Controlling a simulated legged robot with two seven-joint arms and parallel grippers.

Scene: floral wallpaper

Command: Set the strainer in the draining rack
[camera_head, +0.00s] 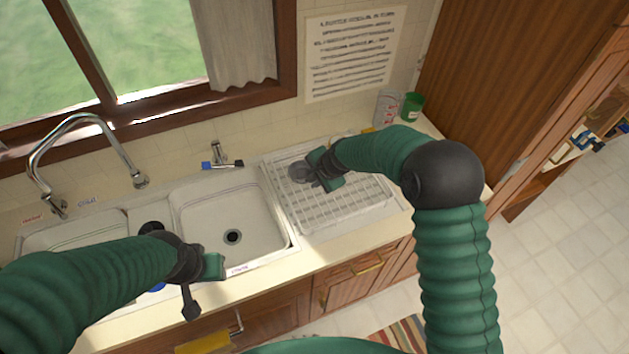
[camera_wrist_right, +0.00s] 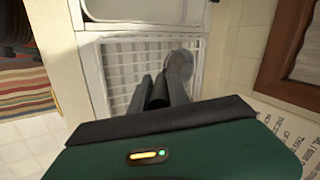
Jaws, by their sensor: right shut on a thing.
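The strainer (camera_head: 298,173) is a small grey round mesh piece. It is over the back left part of the white draining rack (camera_head: 335,210), right of the sink. My right gripper (camera_head: 316,174) is shut on it. In the right wrist view the strainer (camera_wrist_right: 180,66) shows at the tips of the dark fingers (camera_wrist_right: 160,88), with the rack's grid (camera_wrist_right: 125,62) below. I cannot tell whether the strainer touches the rack. My left gripper (camera_head: 192,285) hangs over the sink's front edge, away from the strainer.
The double sink (camera_head: 215,215) with its curved faucet (camera_head: 90,135) is left of the rack. A green cup (camera_head: 412,106) and a pale container (camera_head: 386,106) stand at the back right by the wall. A wooden cabinet (camera_head: 510,70) bounds the right side. The rack's front is clear.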

